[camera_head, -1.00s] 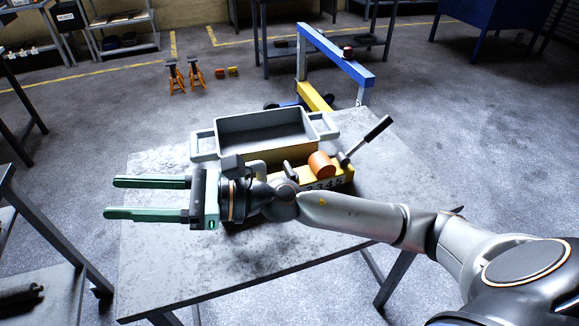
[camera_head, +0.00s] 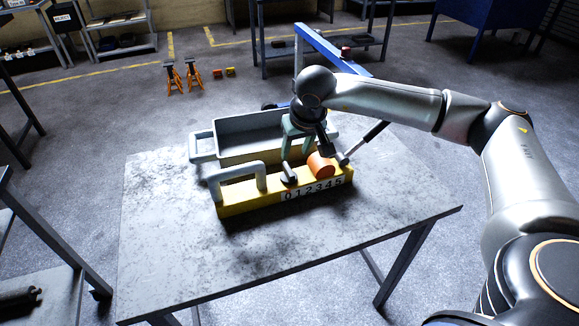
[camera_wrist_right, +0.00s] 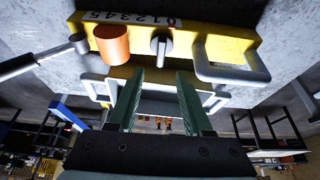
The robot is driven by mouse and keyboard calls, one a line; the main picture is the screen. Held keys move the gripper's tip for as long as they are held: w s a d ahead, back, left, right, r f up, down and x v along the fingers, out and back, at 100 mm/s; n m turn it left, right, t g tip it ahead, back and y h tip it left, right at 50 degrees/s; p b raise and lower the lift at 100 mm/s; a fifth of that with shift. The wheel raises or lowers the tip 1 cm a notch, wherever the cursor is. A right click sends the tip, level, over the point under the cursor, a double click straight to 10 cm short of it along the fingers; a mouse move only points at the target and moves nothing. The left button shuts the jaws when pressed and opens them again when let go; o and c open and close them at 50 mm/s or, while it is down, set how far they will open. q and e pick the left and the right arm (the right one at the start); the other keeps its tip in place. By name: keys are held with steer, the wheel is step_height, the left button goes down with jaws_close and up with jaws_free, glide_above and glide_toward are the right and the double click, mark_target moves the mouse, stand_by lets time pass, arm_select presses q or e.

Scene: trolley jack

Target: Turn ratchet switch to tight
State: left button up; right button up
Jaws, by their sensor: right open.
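A yellow block (camera_head: 240,204) with a number strip "0 1 2 3 4 5" stands on the table. My right gripper (camera_head: 296,152) is open above and behind the switch. In the right wrist view, its green fingertips (camera_wrist_right: 160,73) point at the switch, spread apart with nothing between them. My left gripper is out of view.
A grey tray (camera_head: 233,128) with side handles sits behind the block, close to my right gripper. A grey loop handle (camera_head: 236,174) rises from the block's left end. The front and left of the table (camera_head: 165,240) are clear. A blue frame (camera_head: 330,50) stands behind.

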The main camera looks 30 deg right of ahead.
mark_target(289, 169)
steer(key=x, duration=1)
steer(key=shift+a, duration=0.15)
jaws_close()
